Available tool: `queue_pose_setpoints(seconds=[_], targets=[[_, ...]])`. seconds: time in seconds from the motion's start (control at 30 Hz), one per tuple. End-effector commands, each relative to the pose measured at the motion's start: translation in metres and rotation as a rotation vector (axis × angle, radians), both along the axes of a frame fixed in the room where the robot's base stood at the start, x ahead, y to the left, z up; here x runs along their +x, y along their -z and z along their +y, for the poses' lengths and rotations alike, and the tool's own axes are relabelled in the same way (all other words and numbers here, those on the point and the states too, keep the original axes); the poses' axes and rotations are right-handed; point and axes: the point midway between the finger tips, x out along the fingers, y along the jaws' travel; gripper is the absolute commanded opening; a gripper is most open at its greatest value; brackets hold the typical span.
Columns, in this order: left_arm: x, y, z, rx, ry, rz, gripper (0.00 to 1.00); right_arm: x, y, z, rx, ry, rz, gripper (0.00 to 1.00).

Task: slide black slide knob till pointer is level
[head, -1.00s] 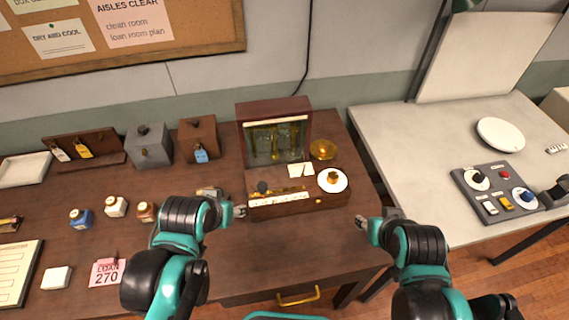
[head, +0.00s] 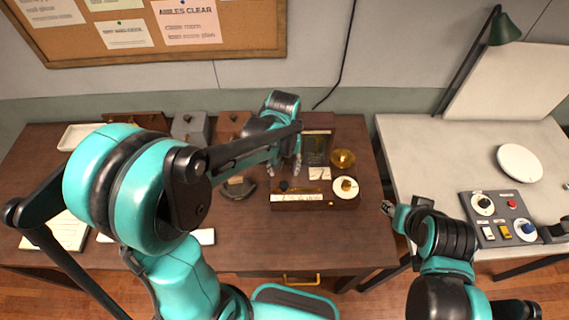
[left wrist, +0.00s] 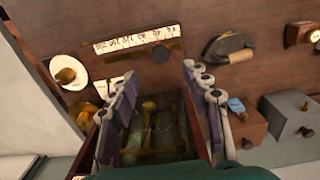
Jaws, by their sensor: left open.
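The black slide knob (head: 283,185) is near the left end of the white scale strip (head: 297,197) on the low wooden instrument. It also shows in the left wrist view (left wrist: 160,54), beside a brass strip. My left gripper (head: 284,169) is open just behind the knob, fingers pointing down. In the left wrist view its two fingers (left wrist: 160,78) are apart, with the knob just beyond the gap between their tips. The glass-fronted case (head: 316,147) behind has brass parts inside; I cannot make out the pointer's tilt. My right gripper (head: 388,208) is away at the table's right edge.
A white dial with a brass knob (head: 345,187) and a brass dish (head: 342,159) lie right of the knob. A dark iron-like object (head: 238,187) is on the left. A control panel (head: 499,218) is on the grey table. The brown table's front right is clear.

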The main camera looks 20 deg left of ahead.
Motion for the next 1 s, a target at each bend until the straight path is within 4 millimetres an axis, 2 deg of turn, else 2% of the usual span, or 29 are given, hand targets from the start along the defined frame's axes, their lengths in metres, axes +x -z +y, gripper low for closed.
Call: queue_pose_setpoints(seconds=[1.0], targets=[[0.0,0.097,0.0,0.0,0.001,-0.002,0.48,0.0,0.073,0.0,0.0,0.0,0.0,0.4]])
